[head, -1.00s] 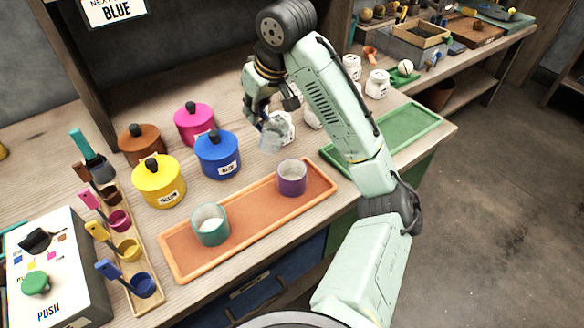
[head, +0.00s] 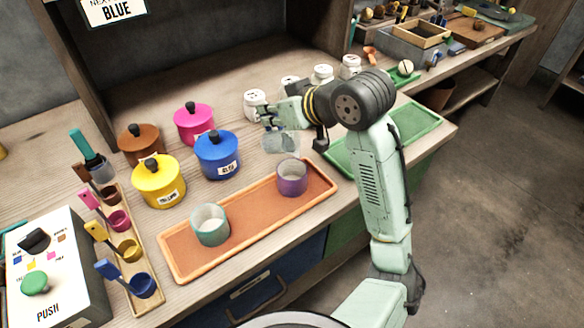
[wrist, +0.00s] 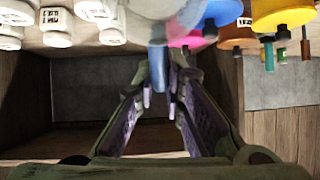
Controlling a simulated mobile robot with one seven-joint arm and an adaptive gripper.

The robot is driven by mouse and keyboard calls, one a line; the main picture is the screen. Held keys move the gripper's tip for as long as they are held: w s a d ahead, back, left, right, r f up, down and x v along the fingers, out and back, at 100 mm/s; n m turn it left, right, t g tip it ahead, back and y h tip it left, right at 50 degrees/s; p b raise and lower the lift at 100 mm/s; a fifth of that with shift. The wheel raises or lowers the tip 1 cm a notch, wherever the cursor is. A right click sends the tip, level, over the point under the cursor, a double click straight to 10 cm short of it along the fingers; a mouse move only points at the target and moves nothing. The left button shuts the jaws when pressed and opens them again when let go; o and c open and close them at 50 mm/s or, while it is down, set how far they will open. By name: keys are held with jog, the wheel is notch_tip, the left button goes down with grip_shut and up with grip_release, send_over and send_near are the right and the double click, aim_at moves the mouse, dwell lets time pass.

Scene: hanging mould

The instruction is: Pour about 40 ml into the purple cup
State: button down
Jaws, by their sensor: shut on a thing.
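The purple cup (head: 292,178) stands upright near the right end of an orange tray (head: 250,222). My gripper (head: 268,117) is shut on a clear, bluish-grey vessel (head: 281,142), holding it above and slightly left of the purple cup, apart from it. The vessel's exact tilt and its fill level are hard to tell. No stream shows between it and the cup. The inside bottom of the purple cup is hidden. A teal cup (head: 210,226) with a pale interior stands near the tray's left end. In the wrist view my gripper's fingers (wrist: 162,88) point towards the jars.
Blue (head: 217,155), yellow (head: 158,182), pink (head: 194,124) and brown (head: 142,144) lidded pots stand left of the vessel. White jars (head: 322,76) line the back. A green tray (head: 410,126) lies right. Scoops stand in a wooden rack (head: 122,270) beside a push-button box (head: 55,265).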

jog(key=shift+s+d+f+t+y+b, duration=0.3)
jog(key=shift+t+b, duration=0.1)
jog(key=shift+b, duration=0.1)
jog(key=shift+s+d+f+y+b, duration=0.15)
jog(key=shift+y+b, duration=0.15)
jog(key=shift+b, duration=0.55)
jog(key=shift+r+t, duration=0.25)
jog(key=shift+t, duration=0.15)
jog(key=shift+w+a+r+y+b, duration=0.1)
jog(key=shift+w+a+y+b, duration=0.25)
jog(key=shift+b, duration=0.3)
jog(key=shift+s+d+r+t+b, duration=0.1)
jog(key=shift+t+b, duration=0.2)
jog(key=shift+t, duration=0.1)
jog(key=shift+s+d+f+t+y+b, duration=0.15)
jog(key=shift+t+y+b, duration=0.25)
jog(key=shift+b, duration=0.65)
jog(key=shift+s+a+f+t+y+b, duration=0.1)
jog(key=shift+f+t+y+b, duration=0.3)
jog(key=shift+b, duration=0.6)
